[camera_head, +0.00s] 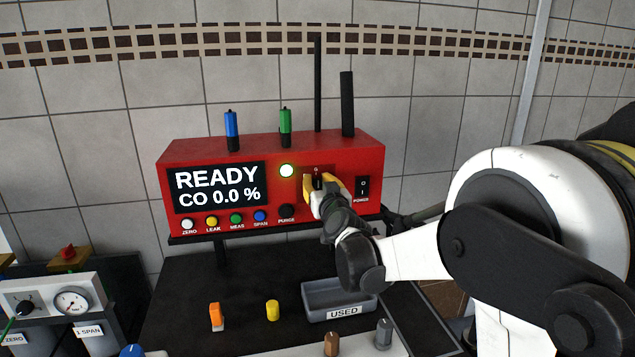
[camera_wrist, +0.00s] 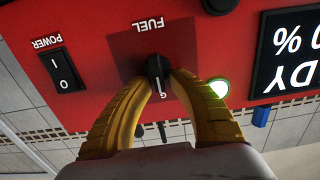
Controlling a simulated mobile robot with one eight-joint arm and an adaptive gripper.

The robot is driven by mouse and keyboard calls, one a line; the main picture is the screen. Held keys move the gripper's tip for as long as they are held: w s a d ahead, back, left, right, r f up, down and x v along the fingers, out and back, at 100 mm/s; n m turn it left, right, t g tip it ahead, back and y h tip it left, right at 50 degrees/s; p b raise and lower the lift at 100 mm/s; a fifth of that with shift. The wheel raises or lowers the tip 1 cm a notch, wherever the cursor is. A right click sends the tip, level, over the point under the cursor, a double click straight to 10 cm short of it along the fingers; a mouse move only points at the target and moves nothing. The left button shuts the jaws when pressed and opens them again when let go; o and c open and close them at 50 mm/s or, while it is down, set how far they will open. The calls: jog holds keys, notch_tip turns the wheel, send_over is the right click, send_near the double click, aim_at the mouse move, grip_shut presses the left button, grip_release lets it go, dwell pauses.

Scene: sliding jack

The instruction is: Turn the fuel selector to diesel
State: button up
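A white line on the knob points toward a "G" mark. My gripper (camera_head: 321,190) is at the knob, with its yellow fingers on either side of it. In the wrist view the fingertips (camera_wrist: 163,80) appear closed against the knob's sides. Other position marks around the knob are hidden or cannot be read. The display (camera_head: 218,187) reads READY, CO 0.0 %.
The power switch (camera_head: 362,188) is just right of the knob, and a lit green lamp (camera_head: 287,171) is to its left. A row of buttons includes PURGE (camera_head: 287,211). Below are a grey USED tray (camera_head: 310,312), an orange piece (camera_head: 215,317) and a yellow piece (camera_head: 272,310).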

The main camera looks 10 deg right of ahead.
jog(key=shift+s+r, duration=0.1)
jog(key=shift+s, duration=0.05)
grip_shut()
jog(key=shift+m+p, duration=0.3)
jog(key=shift+m, duration=0.1)
jog(key=shift+d+m+p, duration=0.25)
jog(key=shift+m+p, duration=0.4)
jog(key=shift+m, duration=0.35)
jog(key=m, duration=0.3)
jog(key=shift+d+f+m+p, duration=0.2)
jog(key=shift+d+m+p, duration=0.05)
jog(key=shift+m+p, duration=0.1)
jog(key=shift+d+f+m, duration=0.1)
jog(key=shift+m, duration=0.75)
jog(key=shift+d+f+m, duration=0.1)
jog(key=shift+m, duration=0.7)
